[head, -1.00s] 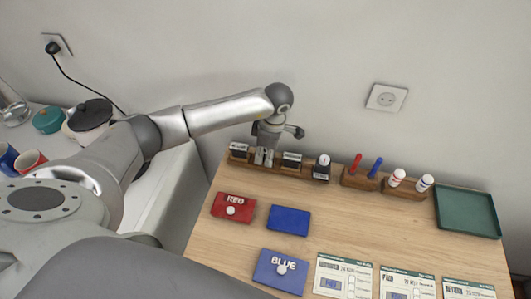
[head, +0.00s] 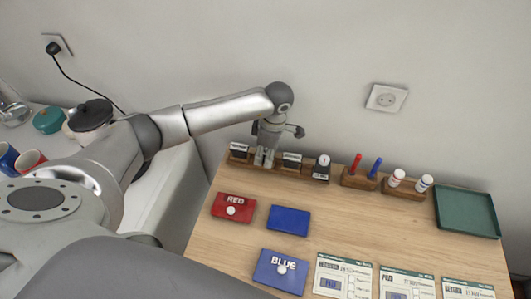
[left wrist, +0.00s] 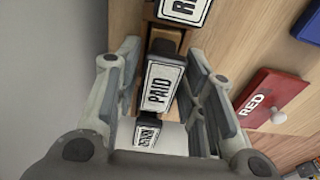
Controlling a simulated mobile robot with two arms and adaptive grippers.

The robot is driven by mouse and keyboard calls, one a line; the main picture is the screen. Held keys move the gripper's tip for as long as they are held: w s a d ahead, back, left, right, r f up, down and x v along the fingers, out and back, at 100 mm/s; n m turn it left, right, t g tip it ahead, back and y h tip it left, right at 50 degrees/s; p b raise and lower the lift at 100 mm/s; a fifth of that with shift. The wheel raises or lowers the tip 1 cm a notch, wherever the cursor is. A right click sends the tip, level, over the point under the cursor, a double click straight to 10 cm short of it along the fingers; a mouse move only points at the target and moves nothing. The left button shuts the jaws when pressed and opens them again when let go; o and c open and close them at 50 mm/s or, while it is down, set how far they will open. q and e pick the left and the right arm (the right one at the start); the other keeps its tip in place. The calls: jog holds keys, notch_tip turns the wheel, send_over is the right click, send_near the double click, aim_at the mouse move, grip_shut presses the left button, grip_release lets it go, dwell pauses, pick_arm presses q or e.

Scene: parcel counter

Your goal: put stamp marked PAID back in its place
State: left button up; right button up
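The stamp marked PAID (left wrist: 160,88) stands in the wooden stamp rack (head: 308,168), in line between two other stamps. My left gripper (head: 264,158) is down at the rack from above. In the left wrist view its fingers (left wrist: 162,95) lie on either side of the PAID stamp, with a narrow gap showing at each side, so it looks open around it. In the head view the fingers hide most of this stamp. The bottom of the stamp in its slot is hidden. My right gripper is not in view.
Neighbouring stamps (head: 238,151) and (head: 292,160) stand close on both sides. A pen holder (head: 360,179), a bottle holder (head: 403,190) and a green tray (head: 467,212) are to the right. Red pad (head: 233,207), blue pad (head: 288,220), BLUE lid (head: 282,270) and forms (head: 405,284) lie in front.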

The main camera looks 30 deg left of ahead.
pick_arm(q)
jog(key=shift+d+r+p, duration=0.15)
jog(key=shift+r+p, duration=0.5)
jog(key=shift+r, duration=0.55)
jog(key=shift+d+r+p, duration=0.15)
jog(key=shift+r+p, duration=0.45)
jog(key=shift+r, duration=0.6)
jog(key=shift+o, duration=0.2)
jog(key=o, duration=0.5)
jog(key=shift+f, duration=0.1)
jog(key=r, duration=0.4)
jog(key=d+r, duration=0.1)
jog(key=r, duration=0.7)
jog(key=shift+w+d, duration=0.2)
jog(key=shift+w, duration=0.05)
